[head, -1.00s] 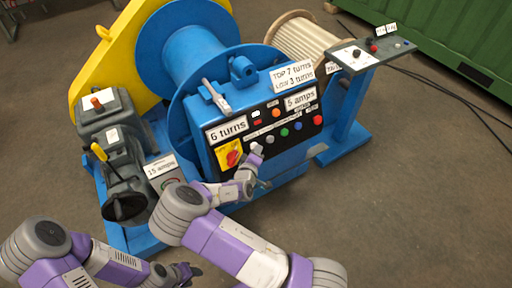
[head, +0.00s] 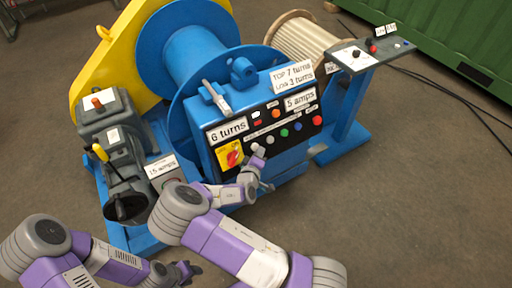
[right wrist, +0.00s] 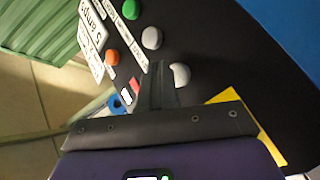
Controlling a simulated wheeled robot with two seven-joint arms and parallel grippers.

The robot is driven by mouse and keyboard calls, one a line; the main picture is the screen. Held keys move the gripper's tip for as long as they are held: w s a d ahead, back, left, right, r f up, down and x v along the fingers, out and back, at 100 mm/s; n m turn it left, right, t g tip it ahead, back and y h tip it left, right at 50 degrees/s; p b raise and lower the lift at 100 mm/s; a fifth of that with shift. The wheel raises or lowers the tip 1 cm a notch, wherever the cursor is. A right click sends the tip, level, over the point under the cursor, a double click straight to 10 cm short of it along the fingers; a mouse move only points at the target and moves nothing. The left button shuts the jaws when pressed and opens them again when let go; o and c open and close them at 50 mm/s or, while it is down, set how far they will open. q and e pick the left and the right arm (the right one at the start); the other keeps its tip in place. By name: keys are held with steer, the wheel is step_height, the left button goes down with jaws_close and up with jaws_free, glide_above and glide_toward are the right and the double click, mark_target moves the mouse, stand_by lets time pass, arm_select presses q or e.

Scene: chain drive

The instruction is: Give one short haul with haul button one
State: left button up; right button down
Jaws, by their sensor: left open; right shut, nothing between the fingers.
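The black control panel (head: 262,139) on the front of the blue winch carries a row of round buttons. From left, they show as pale grey (right wrist: 181,75), grey (right wrist: 152,38), green (right wrist: 131,9), then blue (head: 297,126) and red (head: 317,120). Their small labels are too blurred to read, so I cannot tell which is haul button one. My right gripper (right wrist: 160,72) is shut and empty, its tips at the panel beside the leftmost pale button. I cannot tell whether they touch it. My left gripper (head: 188,270) is open and empty, low in front of the winch.
An orange button (head: 276,113) and a red rectangle sit above the row. A red rotary switch on a yellow plate (head: 230,154) is left of my right gripper. A grey motor (head: 125,170) with levers stands left, a separate control stand (head: 365,58) right.

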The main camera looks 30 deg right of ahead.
steer(key=s, duration=0.1)
steer(key=s+r+p, duration=0.1)
steer(key=s, duration=0.1)
steer(key=s+r+p, duration=0.1)
steer(key=shift+s+d+r, duration=0.1)
steer(key=shift+s+d, duration=0.05)
steer(key=shift+s, duration=0.05)
stand_by(0.6)
